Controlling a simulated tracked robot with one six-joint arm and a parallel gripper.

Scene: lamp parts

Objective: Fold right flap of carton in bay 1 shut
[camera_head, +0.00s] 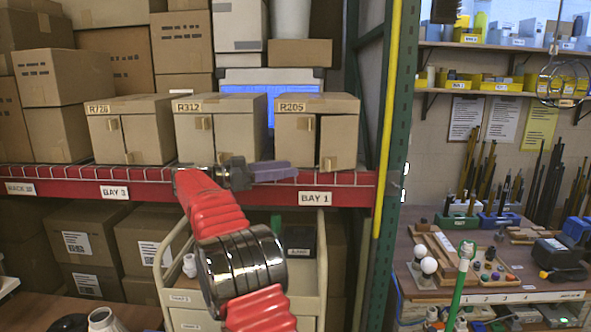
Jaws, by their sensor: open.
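The carton marked R205 (305,103) stands on the rack shelf above the BAY 1 label (316,198). Its front shows a left flap (289,142) and a right flap (341,141), with a dark gap between them near the top. The right flap looks nearly flush with the front; its exact angle is hard to tell. A small tan tab sits near the gap's lower end. My gripper (275,171) is open and empty, in front of the shelf edge, pointing right below the left flap. It appears apart from the carton.
Cartons R312 (220,103) and R726 (127,105) stand to the left on the same red shelf (352,190). A green upright (391,150) and yellow pole (387,110) bound the bay at right. A cream cart (190,299) stands below, a workbench (425,225) at right.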

